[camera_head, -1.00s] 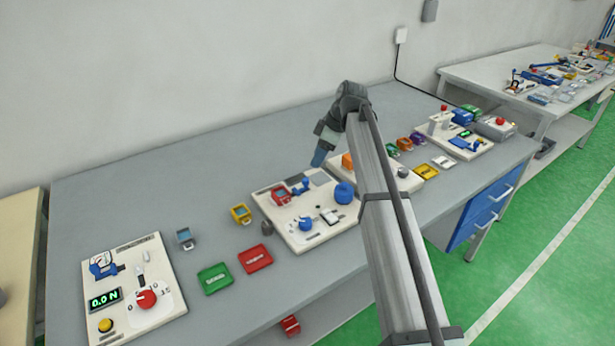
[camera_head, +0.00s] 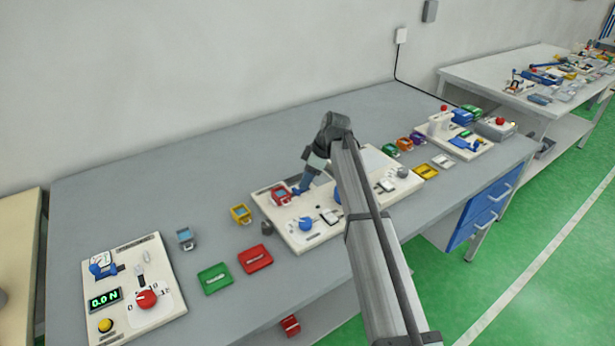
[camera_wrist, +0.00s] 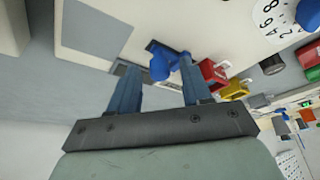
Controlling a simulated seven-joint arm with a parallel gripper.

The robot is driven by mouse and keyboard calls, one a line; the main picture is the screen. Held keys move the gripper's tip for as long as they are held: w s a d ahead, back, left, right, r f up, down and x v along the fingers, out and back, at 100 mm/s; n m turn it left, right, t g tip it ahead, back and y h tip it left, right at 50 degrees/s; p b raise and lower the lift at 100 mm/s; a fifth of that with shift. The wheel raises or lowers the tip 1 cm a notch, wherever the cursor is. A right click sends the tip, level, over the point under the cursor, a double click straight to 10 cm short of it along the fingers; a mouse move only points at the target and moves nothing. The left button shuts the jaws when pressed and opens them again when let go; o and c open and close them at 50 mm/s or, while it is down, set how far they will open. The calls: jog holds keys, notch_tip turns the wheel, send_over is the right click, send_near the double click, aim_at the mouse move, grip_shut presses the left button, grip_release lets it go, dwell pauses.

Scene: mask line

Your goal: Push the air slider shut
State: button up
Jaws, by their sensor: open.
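A blue slider knob (camera_wrist: 163,66) stands on a dark slot in the middle panel (camera_head: 268,201); I take it to be the air slider, though its label cannot be read. In the head view the blue knob is partly mixed with my fingers, beside a red clip-like block (camera_head: 281,196). My gripper (camera_head: 302,187) is low over this panel, with its fingers pointing down. In the wrist view my gripper (camera_wrist: 158,64) is open, and the knob shows between the two blue fingertips. I cannot tell whether a finger touches it.
A yellow block (camera_head: 240,214), a red tray (camera_head: 255,258) and a green tray (camera_head: 215,278) lie to the left. A gauge panel (camera_head: 130,325) stands at far left. Bare table lies behind.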

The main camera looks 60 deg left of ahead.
aim_at(299, 192)
jog(key=shift+c, duration=0.4)
grip_shut()
jog(key=shift+s, duration=1.7)
jog(key=shift+o, duration=0.4)
grip_release()
jog(key=shift+w+r, duration=0.1)
jog(key=shift+r, duration=0.05)
jog(key=v, duration=1.3)
jog(key=shift+r, duration=0.3)
